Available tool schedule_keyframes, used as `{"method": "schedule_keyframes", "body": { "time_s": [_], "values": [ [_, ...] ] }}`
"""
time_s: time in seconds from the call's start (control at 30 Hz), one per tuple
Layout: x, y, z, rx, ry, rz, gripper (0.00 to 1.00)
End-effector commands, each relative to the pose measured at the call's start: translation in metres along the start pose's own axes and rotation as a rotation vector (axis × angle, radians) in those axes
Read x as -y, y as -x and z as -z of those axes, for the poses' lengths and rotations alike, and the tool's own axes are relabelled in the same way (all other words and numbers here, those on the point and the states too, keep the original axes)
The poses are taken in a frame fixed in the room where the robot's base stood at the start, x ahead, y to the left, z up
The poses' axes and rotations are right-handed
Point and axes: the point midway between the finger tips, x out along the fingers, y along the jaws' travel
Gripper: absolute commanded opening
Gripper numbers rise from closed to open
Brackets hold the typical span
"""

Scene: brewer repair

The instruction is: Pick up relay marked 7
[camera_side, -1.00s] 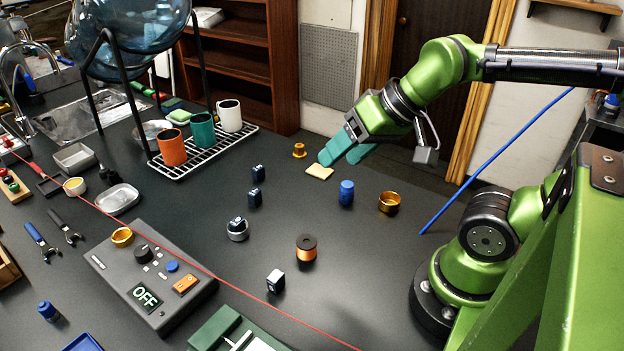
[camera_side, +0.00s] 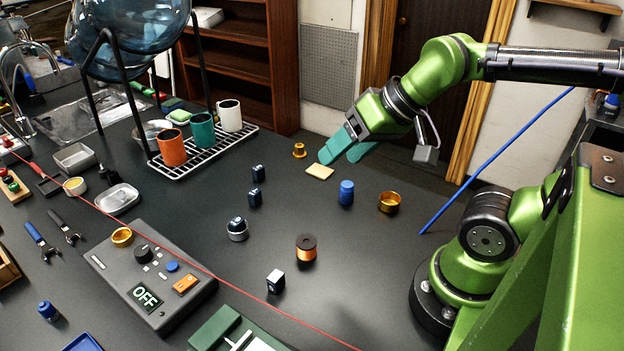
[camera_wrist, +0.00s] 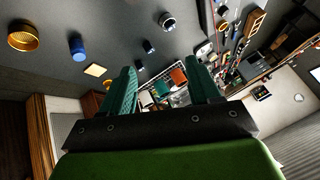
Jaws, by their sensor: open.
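Small dark blocks that look like relays stand on the black table. One (camera_side: 258,173) is at the back, another (camera_side: 255,197) just in front of it. A third dark block (camera_side: 237,224) sits in a silver round holder, and a white-topped one (camera_side: 275,281) stands nearer the front. Their marks are too small to read, so I cannot tell which is 7. My gripper (camera_side: 341,153) is open and empty, raised above the table to the right of the blocks. In the wrist view my gripper's teal fingers (camera_wrist: 162,76) are apart, with two blocks (camera_wrist: 148,47) beyond them.
A tan square (camera_side: 319,172), a blue bottle (camera_side: 346,193), a gold cup (camera_side: 389,202) and a copper spool (camera_side: 306,248) stand nearby. A rack with cups (camera_side: 205,152) is at the back left. A control box (camera_side: 150,278) reads OFF. A thin red cable crosses the front.

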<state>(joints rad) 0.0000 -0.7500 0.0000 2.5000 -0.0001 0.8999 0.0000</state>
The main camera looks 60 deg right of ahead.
Motion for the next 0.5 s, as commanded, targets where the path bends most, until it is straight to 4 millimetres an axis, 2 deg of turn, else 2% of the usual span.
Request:
{"method": "schedule_keyframes", "body": {
  "time_s": [0.13, 0.27, 0.37, 0.5],
  "values": [
    [0.0, -0.001, 0.0, 0.005, -0.001, -0.002, 0.62],
    [-0.003, -0.015, -0.001, 0.062, -0.009, -0.025, 0.62],
    [0.0, -0.029, 0.015, 0.113, -0.01, -0.053, 0.62],
    [0.008, -0.054, 0.052, 0.207, 0.03, -0.105, 0.62]
  ]
}}
